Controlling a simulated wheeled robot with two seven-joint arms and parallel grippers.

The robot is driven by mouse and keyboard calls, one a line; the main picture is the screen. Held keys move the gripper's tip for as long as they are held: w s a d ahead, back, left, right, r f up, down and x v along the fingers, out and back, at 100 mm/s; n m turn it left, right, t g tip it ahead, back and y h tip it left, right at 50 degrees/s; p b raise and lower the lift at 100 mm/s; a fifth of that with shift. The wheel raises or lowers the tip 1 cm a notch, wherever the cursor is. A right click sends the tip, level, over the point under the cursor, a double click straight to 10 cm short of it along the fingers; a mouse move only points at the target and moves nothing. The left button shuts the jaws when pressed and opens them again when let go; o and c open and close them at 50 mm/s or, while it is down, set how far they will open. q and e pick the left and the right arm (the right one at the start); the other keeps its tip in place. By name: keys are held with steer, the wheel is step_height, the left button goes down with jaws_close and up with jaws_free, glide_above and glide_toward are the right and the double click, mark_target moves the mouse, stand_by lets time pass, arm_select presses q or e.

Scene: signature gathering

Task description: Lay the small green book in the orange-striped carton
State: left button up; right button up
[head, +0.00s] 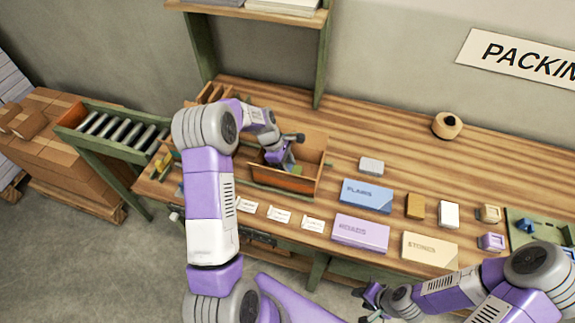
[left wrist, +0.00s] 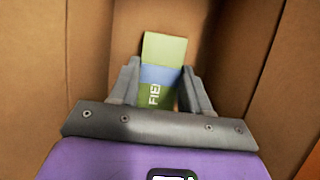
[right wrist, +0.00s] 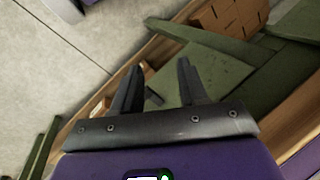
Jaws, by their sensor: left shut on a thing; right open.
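My left gripper (head: 283,148) reaches down inside the orange-striped carton (head: 283,182), an open cardboard box on the workbench. In the left wrist view, its two fingers (left wrist: 160,85) are shut on the small green book (left wrist: 164,50). In the head view only a bit of the book shows. I cannot tell whether its lower end touches the carton floor. My right gripper (head: 370,298) is open and empty, low in front of the bench; its fingers also show in the right wrist view (right wrist: 158,85).
To the carton's right lie a blue "PLAINS" box (head: 366,195), a lilac "ROADS" box (head: 360,233) and a cream "STONES" box (head: 430,249). White cards (head: 279,214) line the front edge. A tape roll (head: 447,125) sits at the back. A roller conveyor (head: 118,130) stands left.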

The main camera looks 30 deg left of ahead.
arm_select(q)
steer(key=shift+f, duration=0.4)
steer(key=o, duration=1.2)
steer(key=shift+r, duration=0.1)
step_height(320, 180, up, 17)
steer(key=p, duration=1.3)
